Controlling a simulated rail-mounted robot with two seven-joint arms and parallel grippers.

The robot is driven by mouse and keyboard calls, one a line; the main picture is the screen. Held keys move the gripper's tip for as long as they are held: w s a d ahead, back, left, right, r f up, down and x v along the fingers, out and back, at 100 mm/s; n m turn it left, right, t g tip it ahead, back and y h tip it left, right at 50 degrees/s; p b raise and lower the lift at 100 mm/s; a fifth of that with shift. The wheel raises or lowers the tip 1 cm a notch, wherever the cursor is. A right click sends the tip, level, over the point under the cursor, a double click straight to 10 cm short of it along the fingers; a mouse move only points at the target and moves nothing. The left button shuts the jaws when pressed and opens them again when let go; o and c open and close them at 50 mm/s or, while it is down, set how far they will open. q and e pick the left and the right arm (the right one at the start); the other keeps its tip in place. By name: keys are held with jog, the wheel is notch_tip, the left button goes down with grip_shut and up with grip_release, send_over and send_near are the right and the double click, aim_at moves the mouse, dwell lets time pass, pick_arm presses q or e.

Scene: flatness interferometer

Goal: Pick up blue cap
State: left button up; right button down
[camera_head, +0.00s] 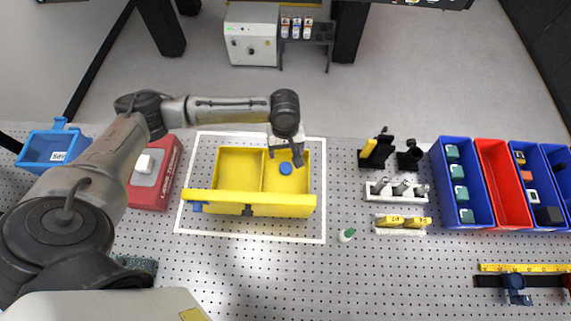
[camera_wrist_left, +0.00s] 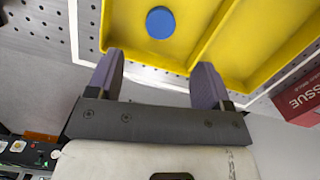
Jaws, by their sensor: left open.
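The blue cap (camera_head: 286,168) is a small round disc lying in the right compartment of the yellow tray (camera_head: 248,197). In the left wrist view the cap (camera_wrist_left: 160,22) shows beyond the fingertips, roughly centred between them, with the yellow floor around it. My left gripper (camera_head: 287,158) is over the back of that compartment, just behind the cap in the head view. Its fingers are apart and empty in the left wrist view (camera_wrist_left: 157,72). Its height above the cap is hard to tell. My right gripper is not in view.
The tray's divider and walls stand around the cap. A red box (camera_head: 166,180) is left of the tray, and a blue bin (camera_head: 40,148) is farther left. A small green-capped bottle (camera_head: 346,235) and holders (camera_head: 396,190) stand right.

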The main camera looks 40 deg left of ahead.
aim_at(286, 167)
pick_arm(q)
jog(key=shift+s+d+f, duration=0.1)
jog(key=shift+s+f, duration=0.05)
jog(key=shift+f, duration=1.35)
jog(key=shift+s+d+f, duration=0.1)
jog(key=shift+d+f, duration=0.05)
jog(key=shift+f, duration=1.4)
jog(key=shift+s+d+f, duration=0.1)
jog(key=shift+s+f, duration=0.05)
jog(key=shift+f, duration=1.35)
jog(key=c, duration=1)
